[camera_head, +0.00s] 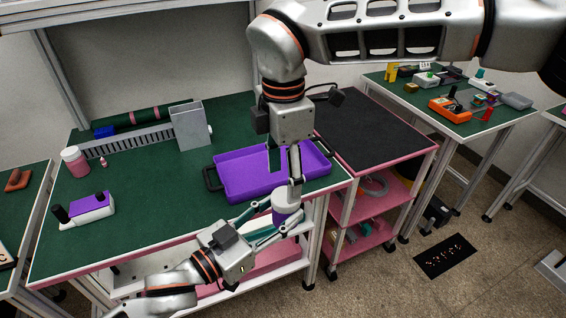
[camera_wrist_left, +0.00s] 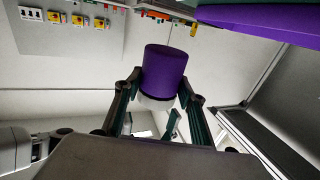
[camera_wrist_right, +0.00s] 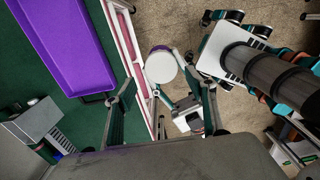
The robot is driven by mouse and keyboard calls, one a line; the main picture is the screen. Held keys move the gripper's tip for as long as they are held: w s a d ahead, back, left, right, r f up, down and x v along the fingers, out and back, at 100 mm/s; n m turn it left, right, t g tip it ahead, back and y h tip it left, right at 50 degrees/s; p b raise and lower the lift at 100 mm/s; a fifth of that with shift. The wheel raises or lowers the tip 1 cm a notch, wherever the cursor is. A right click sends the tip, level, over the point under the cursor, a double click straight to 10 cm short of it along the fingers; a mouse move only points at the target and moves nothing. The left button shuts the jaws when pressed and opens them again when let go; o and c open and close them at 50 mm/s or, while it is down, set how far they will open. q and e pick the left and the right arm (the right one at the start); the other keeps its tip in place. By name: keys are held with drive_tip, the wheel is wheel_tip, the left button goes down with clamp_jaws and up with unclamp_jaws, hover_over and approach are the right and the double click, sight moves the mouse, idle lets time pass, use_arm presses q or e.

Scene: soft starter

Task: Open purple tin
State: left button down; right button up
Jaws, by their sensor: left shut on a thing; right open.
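The purple tin (camera_head: 282,214) has a purple body and a white lid (camera_head: 286,197). My left gripper (camera_head: 286,221) is shut on its body and holds it in the air just off the table's front right corner. In the left wrist view, the purple body (camera_wrist_left: 166,68) shows between the fingers. My right gripper (camera_head: 286,178) is open and points down above the tin, one finger close to the lid in the head view. In the right wrist view, the round white lid (camera_wrist_right: 160,68) lies beyond and between the spread fingers; I see no contact there.
A purple tray (camera_head: 232,188) with black handles lies on the green table (camera_head: 140,215) close behind. A grey metal box (camera_head: 190,125), a pink jar (camera_head: 75,161) and a white-purple device (camera_head: 88,209) stand further left. A black-topped pink cart (camera_head: 372,135) stands at right.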

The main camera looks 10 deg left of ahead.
sight(283, 196)
drive_tip(key=shift+f, duration=2.3)
